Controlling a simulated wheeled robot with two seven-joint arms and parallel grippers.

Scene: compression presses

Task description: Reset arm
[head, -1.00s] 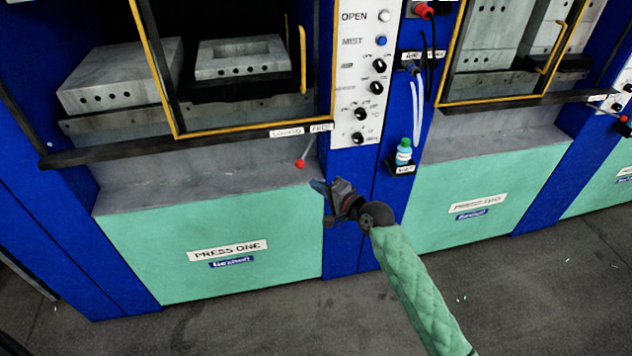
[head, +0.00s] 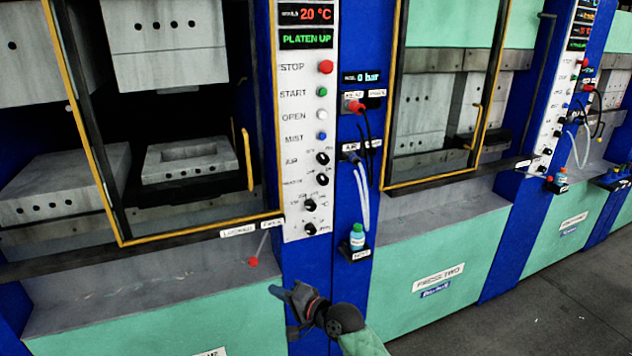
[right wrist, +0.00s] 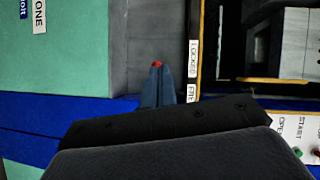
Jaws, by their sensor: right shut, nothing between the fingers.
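My right gripper (head: 278,292) is shut and empty, low in front of the blue panel edge of press one. In the right wrist view its closed fingers (right wrist: 157,88) point toward a red knob (right wrist: 157,64). In the head view that red knob (head: 253,262) is on the end of a thin lever, just above and left of the fingertips. I cannot tell whether the fingertips touch it. My right arm in its green sleeve (head: 362,343) comes in from the bottom. My left gripper is not in view.
Press one's yellow-framed guard (head: 100,150) stands at left with a mould block (head: 185,160) behind it. The control panel (head: 305,130) reads 20 °C and PLATEN UP. A small bottle (head: 357,238) sits on a black shelf. Press two (head: 440,280) is to the right.

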